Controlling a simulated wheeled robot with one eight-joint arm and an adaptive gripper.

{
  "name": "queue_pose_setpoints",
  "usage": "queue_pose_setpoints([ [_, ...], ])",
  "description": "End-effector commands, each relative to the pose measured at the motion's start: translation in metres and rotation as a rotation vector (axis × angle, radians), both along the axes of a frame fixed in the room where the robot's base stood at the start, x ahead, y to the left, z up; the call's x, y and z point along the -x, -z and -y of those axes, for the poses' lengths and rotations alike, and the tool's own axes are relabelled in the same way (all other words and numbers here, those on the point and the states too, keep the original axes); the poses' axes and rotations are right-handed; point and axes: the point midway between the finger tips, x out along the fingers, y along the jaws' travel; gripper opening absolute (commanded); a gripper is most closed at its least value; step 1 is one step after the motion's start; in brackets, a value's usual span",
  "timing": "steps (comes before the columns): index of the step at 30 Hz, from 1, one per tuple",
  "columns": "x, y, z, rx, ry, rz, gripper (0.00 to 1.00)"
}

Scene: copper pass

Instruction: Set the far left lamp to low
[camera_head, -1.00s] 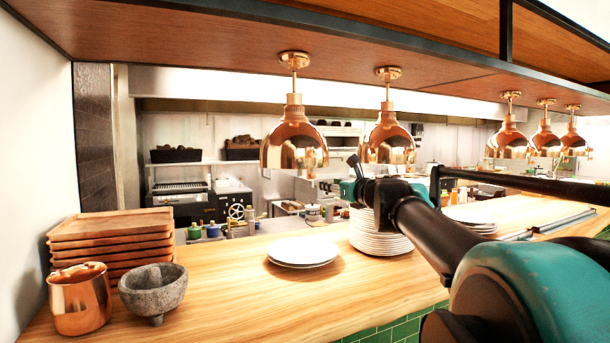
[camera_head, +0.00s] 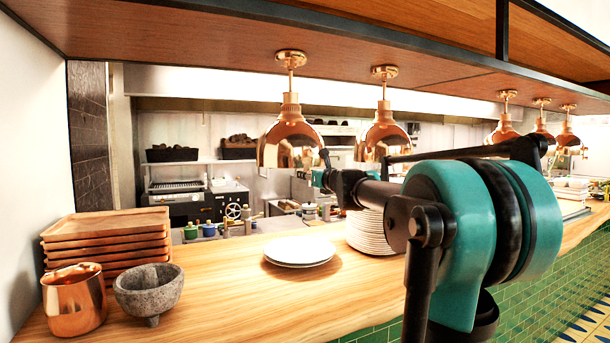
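The far left lamp (camera_head: 284,140) is a shiny copper dome hanging on a short stem from the wooden shelf above the counter. Its switch or setting cannot be made out. My arm reaches in from the right, and its far end with my gripper (camera_head: 323,167) is just right of the lamp's lower rim. The gripper is small and dark there, and its fingers cannot be told apart. Whether it touches the lamp cannot be told. A second copper lamp (camera_head: 384,133) hangs to the right, partly behind my arm.
Below are a plate stack (camera_head: 367,235), a few plates (camera_head: 299,251), a stone mortar (camera_head: 149,291), a copper mug (camera_head: 74,300) and stacked wooden trays (camera_head: 106,238). The counter's front middle (camera_head: 240,310) is clear.

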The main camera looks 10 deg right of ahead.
Motion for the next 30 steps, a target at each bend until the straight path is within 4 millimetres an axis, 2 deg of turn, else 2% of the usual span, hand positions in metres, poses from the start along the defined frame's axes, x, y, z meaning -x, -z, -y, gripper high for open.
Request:
queue_pose_setpoints([
  [3, -0.015, 0.000, -0.005, 0.000, 0.000, 0.000, 0.38],
  [7, -0.024, 0.000, -0.008, 0.000, 0.000, 0.000, 0.38],
  [18, -0.028, 0.000, -0.009, 0.000, 0.000, 0.000, 0.38],
  [27, -0.027, 0.000, -0.009, 0.000, 0.001, 0.000, 0.01],
  [30, -0.027, 0.000, -0.009, 0.000, 0.001, 0.000, 0.00],
])
